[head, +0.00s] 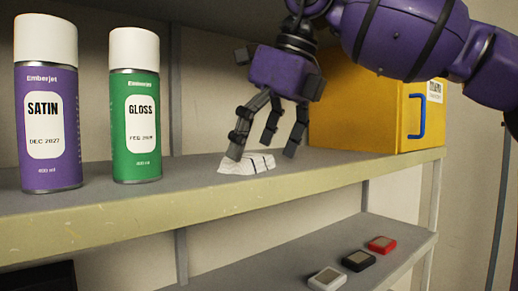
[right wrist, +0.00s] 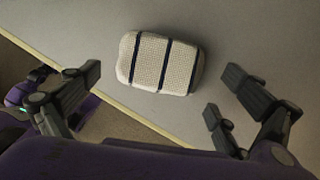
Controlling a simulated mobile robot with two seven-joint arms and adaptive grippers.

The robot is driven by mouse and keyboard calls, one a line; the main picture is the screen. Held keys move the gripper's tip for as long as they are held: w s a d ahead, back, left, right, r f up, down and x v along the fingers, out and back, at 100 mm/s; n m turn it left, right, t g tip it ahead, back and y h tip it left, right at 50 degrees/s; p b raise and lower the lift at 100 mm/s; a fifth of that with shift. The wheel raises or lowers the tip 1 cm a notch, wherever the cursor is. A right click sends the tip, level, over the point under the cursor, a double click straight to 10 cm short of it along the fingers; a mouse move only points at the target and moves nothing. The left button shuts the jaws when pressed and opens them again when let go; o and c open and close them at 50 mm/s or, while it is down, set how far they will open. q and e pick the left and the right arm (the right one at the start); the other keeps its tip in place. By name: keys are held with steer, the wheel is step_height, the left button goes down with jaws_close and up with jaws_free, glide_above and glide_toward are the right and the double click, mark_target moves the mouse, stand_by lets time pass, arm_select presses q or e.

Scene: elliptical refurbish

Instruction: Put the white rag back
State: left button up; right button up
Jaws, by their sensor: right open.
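The white rag (head: 247,163), folded and with dark stripes, lies on the upper shelf (head: 215,205) between the green can and the yellow box. It also shows whole in the right wrist view (right wrist: 160,63), lying flat with dark bands across it. My right gripper (head: 264,149) is over the rag, fingers pointing down. In the right wrist view its fingers (right wrist: 163,80) are spread wide to either side, with nothing between them gripped; the rag lies beyond them. My left gripper does not show in the head view.
A purple SATIN can (head: 48,120) and a green GLOSS can (head: 135,120) stand to the left on the upper shelf. A yellow box (head: 360,110) with a blue handle stands to the right. Small white, black and red items (head: 358,261) lie on the lower shelf.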

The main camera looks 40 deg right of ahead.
steer(key=shift+r, duration=0.3)
steer(key=s, duration=0.2)
steer(key=s+d+r+p, duration=0.1)
steer(key=s, duration=0.1)
steer(key=s+d, duration=0.1)
steer(key=s, duration=0.2)
steer(key=shift+r+p, duration=0.15)
steer(key=shift+p, duration=0.2)
steer(key=shift+s+d, duration=0.1)
steer(key=shift+s, duration=0.05)
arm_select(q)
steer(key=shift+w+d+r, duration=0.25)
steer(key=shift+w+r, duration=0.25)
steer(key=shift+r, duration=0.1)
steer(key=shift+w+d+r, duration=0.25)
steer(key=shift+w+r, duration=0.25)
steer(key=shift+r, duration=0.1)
arm_select(e)
steer(key=s, duration=0.1)
steer(key=s+d, duration=0.1)
steer(key=s, duration=0.2)
steer(key=shift+s+d+f, duration=0.15)
steer(key=shift+s+f, duration=0.15)
steer(key=shift+s, duration=0.05)
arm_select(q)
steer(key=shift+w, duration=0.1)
